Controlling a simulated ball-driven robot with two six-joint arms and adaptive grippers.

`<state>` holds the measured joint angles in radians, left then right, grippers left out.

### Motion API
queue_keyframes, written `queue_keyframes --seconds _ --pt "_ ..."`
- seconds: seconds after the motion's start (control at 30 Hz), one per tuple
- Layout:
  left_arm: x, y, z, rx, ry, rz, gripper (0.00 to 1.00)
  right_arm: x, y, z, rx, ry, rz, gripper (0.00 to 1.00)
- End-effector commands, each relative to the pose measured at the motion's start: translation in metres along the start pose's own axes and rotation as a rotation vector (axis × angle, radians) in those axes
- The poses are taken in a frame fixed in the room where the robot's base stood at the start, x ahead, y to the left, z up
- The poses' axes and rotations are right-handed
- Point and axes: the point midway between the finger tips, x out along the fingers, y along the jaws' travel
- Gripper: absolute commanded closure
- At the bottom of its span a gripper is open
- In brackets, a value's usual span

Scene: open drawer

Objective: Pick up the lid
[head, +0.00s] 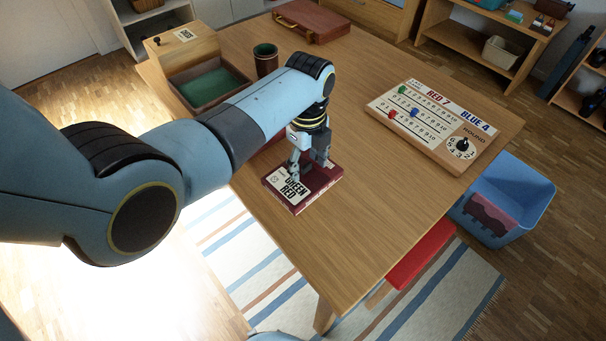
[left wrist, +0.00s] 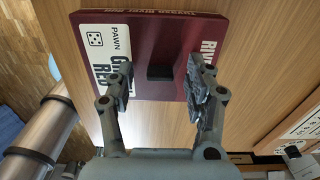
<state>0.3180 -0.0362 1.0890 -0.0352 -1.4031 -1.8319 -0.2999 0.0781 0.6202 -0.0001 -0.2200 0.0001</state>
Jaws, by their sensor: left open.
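The maroon lid (head: 318,187), with white printed panels reading "GREEN" and "RED", lies on the wooden table below my left gripper (head: 309,166). In the left wrist view the lid (left wrist: 160,35) fills the upper middle, with a small black block-like grip (left wrist: 160,73) at its centre. My left gripper (left wrist: 159,82) is open, with one finger on each side of the black grip and a gap to both. I cannot tell whether the fingertips touch the lid's top. My right gripper does not show.
A scoreboard (head: 440,125) with pegs lies to the right on the table (head: 370,215). A green-lined dice tray (head: 215,85), a dark cup (head: 265,60) and a brown case (head: 310,20) stand farther back. A red thing behind my arm is mostly hidden. The table's front is clear.

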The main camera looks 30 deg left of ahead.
Motion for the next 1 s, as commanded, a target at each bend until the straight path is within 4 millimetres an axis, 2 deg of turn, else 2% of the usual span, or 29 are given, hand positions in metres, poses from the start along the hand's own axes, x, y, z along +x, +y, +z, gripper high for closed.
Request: queue_keyframes --seconds 0.23,0.63,1.0 --pt "0.0016 -0.0002 0.0001 -0.001 0.000 -0.001 0.47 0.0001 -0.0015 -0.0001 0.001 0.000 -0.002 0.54" --pt "0.0015 0.0000 -0.0001 -0.001 0.000 0.000 1.00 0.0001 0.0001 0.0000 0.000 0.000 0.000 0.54" --pt "-0.0016 -0.0002 -0.0003 -0.002 0.000 -0.001 1.00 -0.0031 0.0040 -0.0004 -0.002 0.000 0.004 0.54"
